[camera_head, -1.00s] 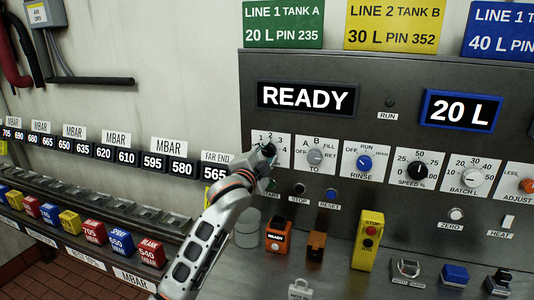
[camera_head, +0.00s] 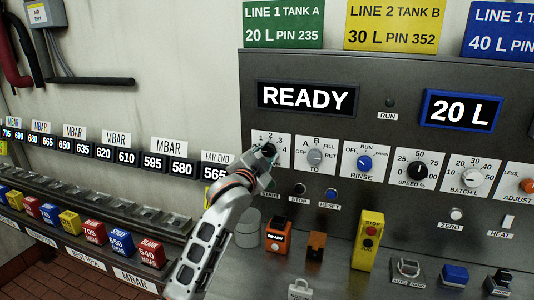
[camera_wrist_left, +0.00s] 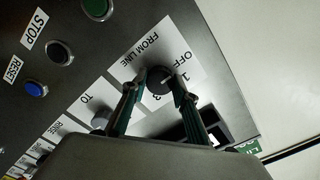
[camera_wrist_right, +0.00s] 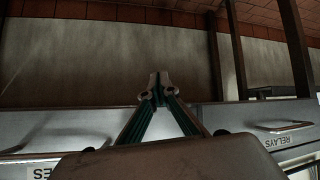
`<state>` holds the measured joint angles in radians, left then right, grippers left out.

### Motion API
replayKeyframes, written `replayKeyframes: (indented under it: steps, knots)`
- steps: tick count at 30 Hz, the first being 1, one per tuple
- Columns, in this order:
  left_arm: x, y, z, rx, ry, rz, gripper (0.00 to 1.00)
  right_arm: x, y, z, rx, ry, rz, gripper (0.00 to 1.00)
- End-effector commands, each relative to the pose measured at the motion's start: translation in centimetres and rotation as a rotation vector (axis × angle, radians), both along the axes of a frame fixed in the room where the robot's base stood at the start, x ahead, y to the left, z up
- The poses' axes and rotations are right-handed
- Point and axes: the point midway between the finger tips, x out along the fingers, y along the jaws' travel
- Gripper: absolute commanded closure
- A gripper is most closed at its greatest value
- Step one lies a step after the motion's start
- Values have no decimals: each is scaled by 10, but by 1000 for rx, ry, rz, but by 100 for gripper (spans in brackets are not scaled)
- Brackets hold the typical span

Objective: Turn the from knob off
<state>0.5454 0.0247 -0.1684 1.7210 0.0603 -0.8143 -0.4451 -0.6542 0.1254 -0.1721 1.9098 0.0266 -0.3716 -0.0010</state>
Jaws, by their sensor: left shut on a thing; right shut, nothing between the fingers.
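The from knob (camera_wrist_left: 159,79) is a dark round knob on a white plate (camera_wrist_left: 150,52) marked FROM LINE, with OFF and numbers around it, in the left wrist view. My left gripper (camera_wrist_left: 153,83) is shut on the knob, one finger on each side. A light mark shows on the knob, but I cannot tell exactly which label it points at. In the head view, my left gripper (camera_head: 267,151) covers the knob, and only the plate's top (camera_head: 270,137) shows. My right gripper (camera_wrist_right: 159,86) is shut and empty, away from the panel.
The TO knob (camera_head: 315,157) sits right of the from knob, then the RINSE knob (camera_head: 365,162). The STOP button (camera_head: 299,189) and RESET button (camera_head: 330,194) are below. The display (camera_head: 306,97) reads READY. Cabinets (camera_wrist_right: 268,128) lie before my right gripper.

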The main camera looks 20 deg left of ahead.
Motion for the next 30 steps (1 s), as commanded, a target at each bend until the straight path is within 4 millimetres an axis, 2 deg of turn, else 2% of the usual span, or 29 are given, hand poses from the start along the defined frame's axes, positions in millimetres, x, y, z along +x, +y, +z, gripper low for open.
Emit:
replayKeyframes:
  steps: [1,2,3,13,17,23,30]
  knots:
    - [0,0,0,-3,-1,-1,93,0,0,0,2,0,-1,100]
    - [0,0,0,-3,-1,-1,64,0,1,0,3,0,-2,100]
    - [0,0,0,-2,-1,-1,55,0,1,0,3,-1,-3,100]
    - [0,0,0,0,-1,-1,55,-1,2,-1,7,3,-7,100]
    - [-6,0,-1,0,0,0,55,-1,1,-1,4,3,-5,100]
    - [-36,1,0,-1,-1,-2,55,0,1,0,4,2,-4,100]
    - [-84,3,-1,-1,-1,-1,55,0,1,0,5,1,-4,100]
